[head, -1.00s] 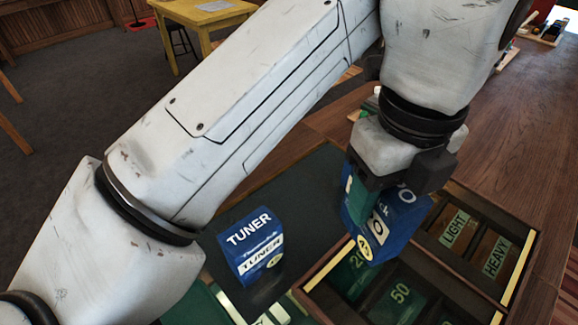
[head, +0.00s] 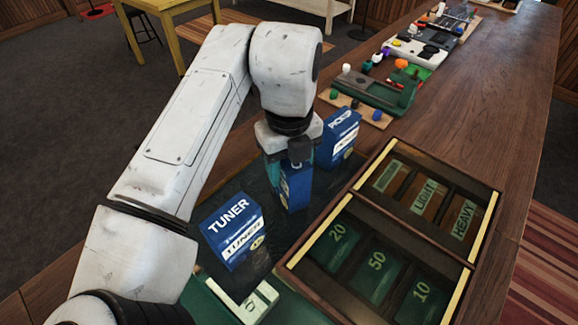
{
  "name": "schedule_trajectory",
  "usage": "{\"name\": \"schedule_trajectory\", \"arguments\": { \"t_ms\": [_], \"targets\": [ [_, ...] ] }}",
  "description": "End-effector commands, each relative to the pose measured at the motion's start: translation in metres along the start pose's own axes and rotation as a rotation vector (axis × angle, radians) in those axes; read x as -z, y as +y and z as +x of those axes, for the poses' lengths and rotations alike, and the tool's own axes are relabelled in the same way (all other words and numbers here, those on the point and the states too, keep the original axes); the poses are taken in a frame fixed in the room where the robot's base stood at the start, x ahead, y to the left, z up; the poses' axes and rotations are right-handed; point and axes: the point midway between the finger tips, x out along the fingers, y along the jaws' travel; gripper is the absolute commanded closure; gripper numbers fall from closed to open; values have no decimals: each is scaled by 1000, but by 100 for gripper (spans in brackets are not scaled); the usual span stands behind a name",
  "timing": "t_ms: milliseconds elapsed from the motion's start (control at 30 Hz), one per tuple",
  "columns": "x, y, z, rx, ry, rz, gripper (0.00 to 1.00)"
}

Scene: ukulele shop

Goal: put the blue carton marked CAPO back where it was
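A blue carton (head: 296,190), its marking mostly hidden, is in my gripper (head: 288,165), whose fingers are around its upper part. The carton is upright over the dark mat (head: 262,185), between two other blue cartons. I cannot tell whether its base touches the mat. The carton marked TUNER (head: 232,232) stands to the left and nearer. The carton marked PICKUP (head: 338,140) stands to the right and farther back, close to my gripper.
A wooden tray (head: 372,168) with compartments labelled 20, 50, 10, LIGHT and HEAVY lies right of the cartons. A green item with a white piece (head: 248,303) is at the near edge. Boards with small coloured parts (head: 378,95) line the counter (head: 490,105) behind.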

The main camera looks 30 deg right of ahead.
Motion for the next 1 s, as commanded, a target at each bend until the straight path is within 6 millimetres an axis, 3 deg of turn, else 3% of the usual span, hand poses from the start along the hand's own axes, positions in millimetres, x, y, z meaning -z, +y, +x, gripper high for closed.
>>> {"name": "schedule_trajectory", "arguments": {
  "t_ms": [167, 533, 567, 800, 1000],
  "targets": [
    [0, 0, 13, 1, -1, -1, 82],
    [0, 0, 18, 2, -1, -1, 82],
    [0, 0, 17, 1, -1, -1, 46],
    [0, 0, 17, 1, -1, -1, 23],
    [0, 0, 17, 1, -1, -1, 22]
  ]
}}
